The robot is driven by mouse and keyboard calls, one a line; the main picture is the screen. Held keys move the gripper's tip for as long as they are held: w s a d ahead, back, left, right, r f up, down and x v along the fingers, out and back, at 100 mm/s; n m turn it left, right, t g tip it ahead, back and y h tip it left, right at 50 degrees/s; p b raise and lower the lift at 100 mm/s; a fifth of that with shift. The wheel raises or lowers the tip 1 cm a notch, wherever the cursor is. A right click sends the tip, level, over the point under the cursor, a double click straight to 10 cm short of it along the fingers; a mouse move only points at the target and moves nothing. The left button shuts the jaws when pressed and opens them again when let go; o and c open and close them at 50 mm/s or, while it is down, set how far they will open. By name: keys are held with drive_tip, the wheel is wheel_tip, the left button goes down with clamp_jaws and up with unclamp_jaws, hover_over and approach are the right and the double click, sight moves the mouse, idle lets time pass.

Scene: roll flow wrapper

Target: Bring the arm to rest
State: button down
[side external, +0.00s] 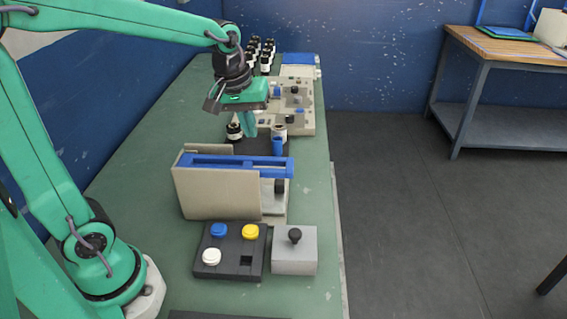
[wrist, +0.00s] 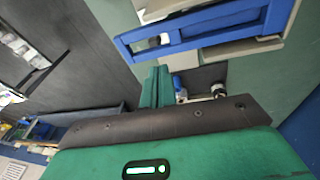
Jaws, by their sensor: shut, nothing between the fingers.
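My gripper (side external: 248,132) is shut and empty in the side external view. It points down over the green bench, behind the beige machine with the blue frame (side external: 235,165). In the wrist view my gripper's green fingers (wrist: 155,72) are together, below the blue frame (wrist: 205,32) in the picture. My arm reaches in from the left, with its upper link raised across the top of the side view. I cannot tell the exact gap between the fingertips and the things below them.
A black panel with blue, yellow and white buttons (side external: 230,258) and a grey box with a black knob (side external: 294,256) stand at the front. Several dark bottles (side external: 265,60) stand at the back. A beige fixture (side external: 298,120) is behind my gripper. A blue wall bounds the bench's left.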

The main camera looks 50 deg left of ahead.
drive_tip(key=s+d+r+m+t, duration=0.1)
drive_tip(key=s+m, duration=0.3)
drive_tip(key=s, duration=0.3)
drive_tip(key=s+d+m+t, duration=0.1)
drive_tip(key=s+m+t, duration=0.1)
drive_tip(key=s, duration=0.5)
drive_tip(key=shift+r+m, duration=0.35)
drive_tip(key=shift+m, duration=0.55)
